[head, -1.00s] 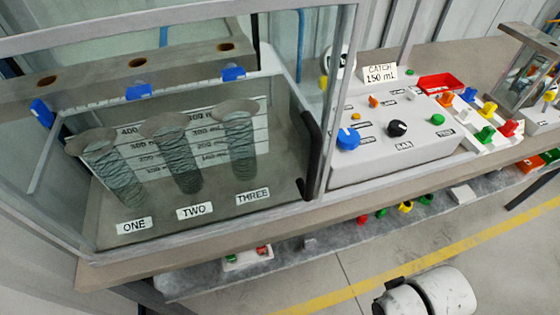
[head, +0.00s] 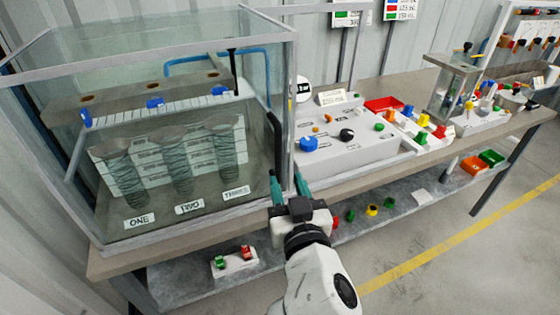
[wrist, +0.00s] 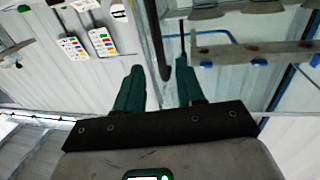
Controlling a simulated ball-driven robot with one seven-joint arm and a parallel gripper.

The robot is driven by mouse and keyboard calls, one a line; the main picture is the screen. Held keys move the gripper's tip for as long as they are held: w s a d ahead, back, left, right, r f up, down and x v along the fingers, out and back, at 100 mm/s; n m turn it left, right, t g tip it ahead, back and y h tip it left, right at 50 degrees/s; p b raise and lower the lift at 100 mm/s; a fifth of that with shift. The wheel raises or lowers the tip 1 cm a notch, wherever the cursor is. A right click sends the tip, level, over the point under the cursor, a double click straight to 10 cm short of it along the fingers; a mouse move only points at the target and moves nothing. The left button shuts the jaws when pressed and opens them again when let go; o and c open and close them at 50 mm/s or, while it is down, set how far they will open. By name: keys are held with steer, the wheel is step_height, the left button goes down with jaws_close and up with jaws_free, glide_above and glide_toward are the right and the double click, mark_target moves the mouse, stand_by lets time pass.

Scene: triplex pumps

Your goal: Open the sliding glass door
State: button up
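The glass case (head: 180,120) stands on the left of the bench, with a clear front panel in a grey frame. A dark vertical handle (head: 275,142) is at the right end of that front panel, and the panel looks closed. My gripper (head: 288,180) is at the lower right corner of the case, just below the handle in the picture. Its two green fingers are apart with nothing clamped between them. In the wrist view the dark handle (wrist: 155,40) runs down into the gap between the open fingertips (wrist: 160,70). I cannot tell whether they touch it.
Inside the case are coiled tubes labelled ONE, TWO and THREE. A white control box (head: 350,150) with knobs stands right of the case, close to my gripper. A red tray (head: 384,104) lies behind it. A lower shelf (head: 400,200) holds small parts. The floor in front is clear.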

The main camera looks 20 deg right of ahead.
mark_target(279, 156)
steer(key=w, duration=0.3)
steer(key=w+d+p, duration=0.1)
steer(key=w, duration=0.2)
steer(key=w+d+p, duration=0.1)
steer(key=w, duration=0.3)
steer(key=shift+d, duration=0.1)
steer(key=shift+c, duration=0.4)
jaws_close()
